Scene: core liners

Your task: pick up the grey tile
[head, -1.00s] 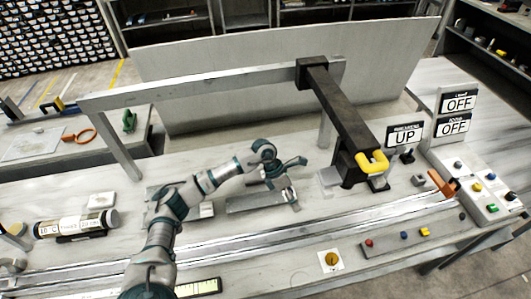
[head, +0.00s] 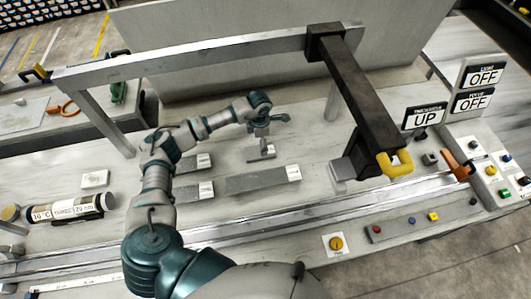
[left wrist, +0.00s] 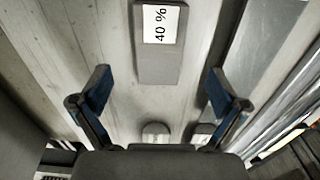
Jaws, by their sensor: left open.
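A small grey tile (head: 260,153) with a pale label lies flat on the bench in the head view, just below my left gripper (head: 267,127). In the left wrist view, a grey tile (left wrist: 157,67) with a "40 %" label lies ahead, between the lines of the two fingers. My left gripper, also in the left wrist view (left wrist: 160,90), is open and empty, its fingers spread apart. It does not touch the tile in what I can see. My right gripper is not in view.
A longer grey tile (head: 255,184) lies nearer, with two smaller tiles (head: 188,163) (head: 180,193) to its left. A metal rail (head: 240,225) runs across the front. A black beam (head: 360,95) with a yellow end stands at the right. A labelled cylinder (head: 70,208) lies at left.

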